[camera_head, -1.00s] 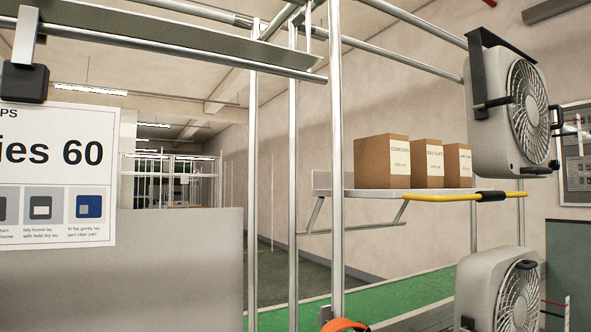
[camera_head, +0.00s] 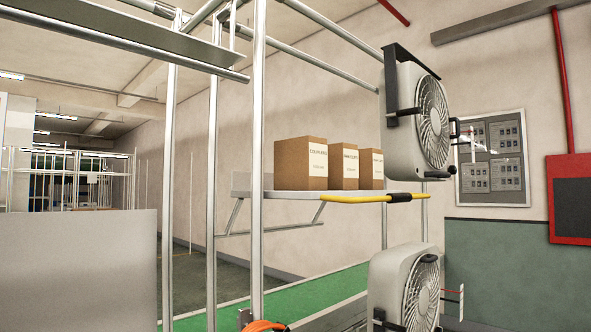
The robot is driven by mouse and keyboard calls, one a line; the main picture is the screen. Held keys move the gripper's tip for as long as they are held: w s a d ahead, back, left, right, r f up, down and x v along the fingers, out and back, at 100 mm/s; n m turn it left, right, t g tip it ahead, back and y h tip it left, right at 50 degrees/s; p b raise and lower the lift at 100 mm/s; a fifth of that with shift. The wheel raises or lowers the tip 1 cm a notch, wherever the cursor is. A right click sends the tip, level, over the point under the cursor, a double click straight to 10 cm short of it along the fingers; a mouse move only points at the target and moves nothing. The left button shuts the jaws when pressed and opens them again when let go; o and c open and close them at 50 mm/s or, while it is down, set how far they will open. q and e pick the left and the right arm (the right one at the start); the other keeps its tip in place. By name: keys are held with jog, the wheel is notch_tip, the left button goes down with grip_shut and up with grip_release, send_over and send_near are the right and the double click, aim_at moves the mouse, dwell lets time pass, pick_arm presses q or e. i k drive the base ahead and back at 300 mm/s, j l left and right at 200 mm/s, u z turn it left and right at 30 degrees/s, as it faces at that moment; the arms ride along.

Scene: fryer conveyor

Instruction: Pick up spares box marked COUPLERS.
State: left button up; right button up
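Three brown cardboard boxes with white labels stand in a row on a wall shelf (camera_head: 290,194). The left and largest one is the COUPLERS box (camera_head: 290,165); its label text is small but appears to read COUPLERS. The middle box (camera_head: 343,166) and the right box (camera_head: 370,169) carry other labels, too small to read surely. The COUPLERS box stands upright, apart from me, behind the metal frame posts. Neither of my grippers is in view.
Metal frame posts (camera_head: 258,150) stand between me and the shelf. Two grey fans (camera_head: 408,110) and (camera_head: 400,285) hang at the frame's right. A yellow bar (camera_head: 355,199) crosses before the shelf. A grey panel (camera_head: 75,265) blocks the lower left. Green floor (camera_head: 320,295) lies below the shelf.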

aim_at(300, 164)
jog(key=i+l+u, duration=0.1)
jog(key=u, duration=0.9)
jog(key=l+u, duration=0.2)
jog(key=l, duration=0.25)
jog(key=l+u, duration=0.25)
jog(key=l, duration=0.25)
jog(key=k+l+u, duration=0.2)
jog(key=l, duration=0.25)
jog(key=l+u, duration=0.25)
jog(key=l, duration=0.25)
jog(key=k+l+u, duration=0.2)
jog(key=l, duration=0.2)
jog(key=i, duration=0.1)
